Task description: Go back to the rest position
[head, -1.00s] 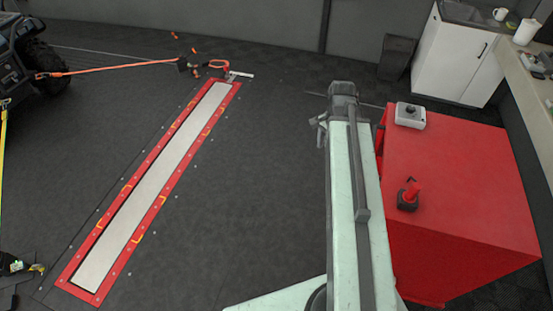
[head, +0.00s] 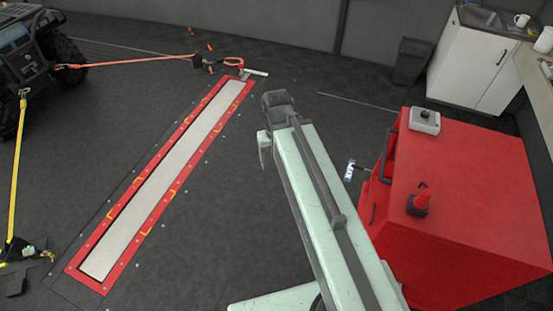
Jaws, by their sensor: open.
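My arm reaches up the middle of the head view, leaning left. My gripper (head: 265,150) hangs at its far end, small and partly hidden by the arm's last joint. It is over the dark floor, between the roller plate and the red cabinet, apart from both. It is open, and I see nothing held in it.
The red cabinet (head: 475,165) stands close on the right, with a grey control box (head: 425,121) and a red-and-black item (head: 419,201) on top. The long red-framed roller plate (head: 165,185) lies on the left. A strapped vehicle (head: 35,55) stands at far left.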

